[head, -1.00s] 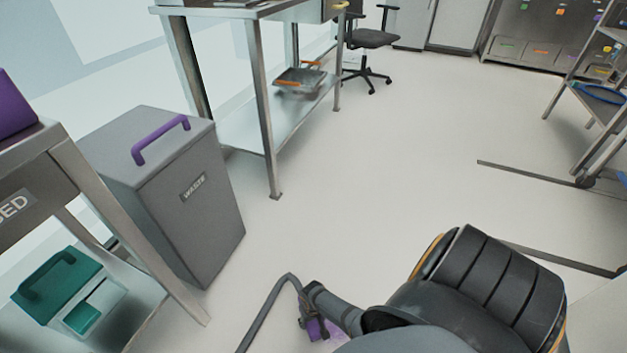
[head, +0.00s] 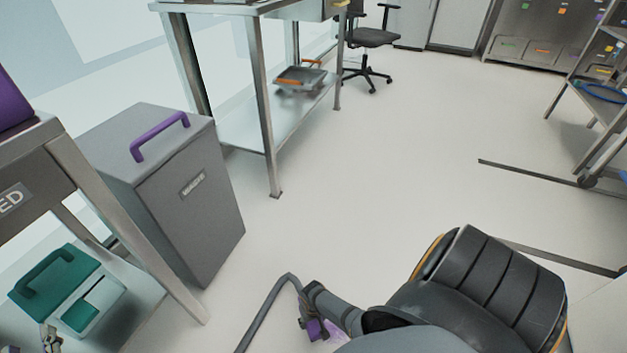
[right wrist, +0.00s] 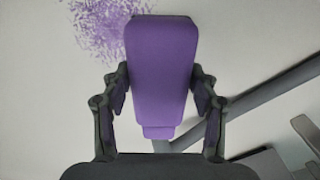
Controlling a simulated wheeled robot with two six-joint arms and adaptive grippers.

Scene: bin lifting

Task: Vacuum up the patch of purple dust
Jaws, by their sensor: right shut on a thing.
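The purple dust patch (right wrist: 97,27) lies on the pale floor, at the top left of the right wrist view. Part of it (head: 334,330) shows beside my right gripper in the head view. My right gripper (head: 314,327) is shut on a purple vacuum piece (right wrist: 161,70), with a finger on each side of it. In the right wrist view this piece overlaps the dust's right edge; whether it touches the floor is unclear. A grey hose (head: 264,312) runs beside the right gripper. My left gripper (head: 50,338) shows small at the bottom left, its jaw opening unclear.
A grey waste bin (head: 205,215) with a purple handle stands at the left. A steel table (head: 165,295) holds a teal-lidded box (head: 58,280) on its lower shelf. Another table (head: 262,125) stands behind. The central floor is clear.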

